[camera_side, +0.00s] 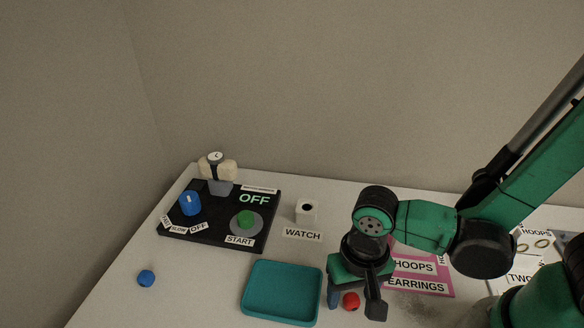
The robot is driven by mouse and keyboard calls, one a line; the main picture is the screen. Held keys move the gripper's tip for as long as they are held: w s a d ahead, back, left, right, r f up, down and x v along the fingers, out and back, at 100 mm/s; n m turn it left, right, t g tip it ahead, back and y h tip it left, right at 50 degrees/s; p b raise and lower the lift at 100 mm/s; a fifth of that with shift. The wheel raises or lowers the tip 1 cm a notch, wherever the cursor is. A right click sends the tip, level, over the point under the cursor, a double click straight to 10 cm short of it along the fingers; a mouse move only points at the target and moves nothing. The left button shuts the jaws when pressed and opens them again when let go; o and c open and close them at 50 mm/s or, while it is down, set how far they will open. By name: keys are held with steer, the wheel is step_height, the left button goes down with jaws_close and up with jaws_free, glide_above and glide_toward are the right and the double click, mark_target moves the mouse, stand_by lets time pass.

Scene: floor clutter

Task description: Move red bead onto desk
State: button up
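The red bead (351,301) is low in the side view, just right of the teal tray. My gripper (353,304) points down over it, with one finger on each side of the bead. The fingers are apart, with a gap showing between the bead and the right finger; whether the left finger touches it I cannot tell. The bead appears to rest on the white desk (215,290). My arm hides part of the desk behind the gripper.
An empty teal tray (282,293) lies left of my gripper. A blue bead (146,278) is at far left. A black panel (218,217) with a blue knob and green button stands behind. A pink "HOOPS EARRINGS" card (425,277) lies right.

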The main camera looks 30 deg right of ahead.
mark_target(352, 295)
stand_by(0.3)
step_height(352, 295, up, 12)
steer(key=w+d+r+n+t, duration=0.1)
steer(key=w+d+n+t, duration=0.3)
steer(key=w+d+t, duration=0.3)
steer(key=d, duration=0.4)
steer(key=shift+r+n, duration=0.15)
steer(key=shift+n, duration=0.15)
